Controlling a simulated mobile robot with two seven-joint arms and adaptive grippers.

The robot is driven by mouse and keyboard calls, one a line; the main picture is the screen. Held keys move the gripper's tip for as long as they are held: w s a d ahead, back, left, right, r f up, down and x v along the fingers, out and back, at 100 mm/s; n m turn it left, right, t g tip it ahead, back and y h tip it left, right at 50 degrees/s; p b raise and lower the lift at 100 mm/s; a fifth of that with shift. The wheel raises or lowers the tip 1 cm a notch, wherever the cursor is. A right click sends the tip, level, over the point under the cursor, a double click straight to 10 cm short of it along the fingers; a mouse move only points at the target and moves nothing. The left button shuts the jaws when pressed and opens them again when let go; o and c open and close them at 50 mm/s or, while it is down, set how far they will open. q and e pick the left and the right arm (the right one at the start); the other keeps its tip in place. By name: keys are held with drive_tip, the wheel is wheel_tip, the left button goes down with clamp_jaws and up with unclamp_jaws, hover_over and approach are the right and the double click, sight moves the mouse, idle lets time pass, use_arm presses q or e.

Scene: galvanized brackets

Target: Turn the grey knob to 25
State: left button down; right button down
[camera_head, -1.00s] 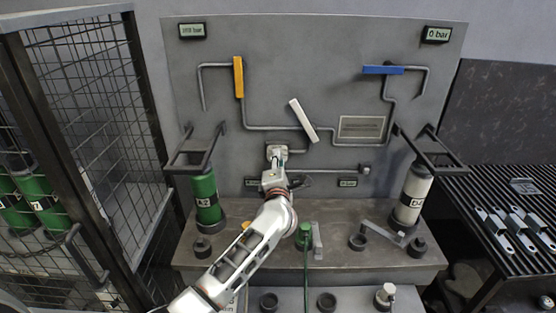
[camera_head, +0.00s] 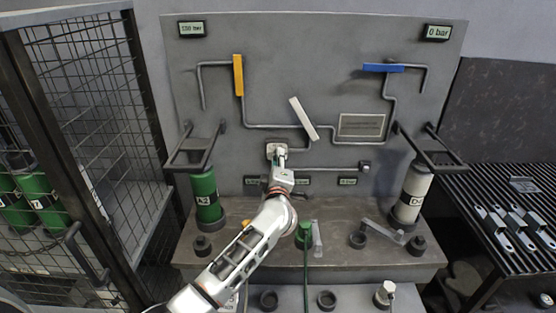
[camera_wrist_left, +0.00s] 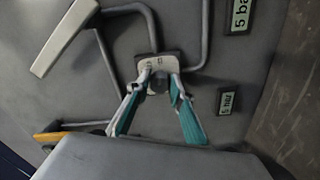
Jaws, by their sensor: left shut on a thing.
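The grey knob (camera_wrist_left: 159,82) sits on a light square plate on the upright panel. The plate (camera_head: 270,148) shows in the head view at the panel's lower middle, and the knob there is mostly hidden by the gripper. My left gripper (camera_head: 281,160) reaches the plate from below. In the left wrist view its two teal-sided fingers (camera_wrist_left: 159,84) close around the knob, one on each side. The knob's scale and setting are too small to read. My right gripper is not in view.
The panel carries a yellow lever (camera_head: 238,76), a tilted white lever (camera_head: 304,119) and a blue lever (camera_head: 383,68). A right display (camera_head: 437,32) reads 0 bar. A green cylinder (camera_head: 206,195) and a pale cylinder (camera_head: 411,195) flank the arm. A wire cage (camera_head: 90,120) stands left.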

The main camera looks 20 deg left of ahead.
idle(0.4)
use_arm(q)
drive_tip(key=c, duration=1.8)
unclamp_jaws()
drive_tip(key=shift+v, duration=6.05)
drive_tip(key=shift+r, duration=0.1)
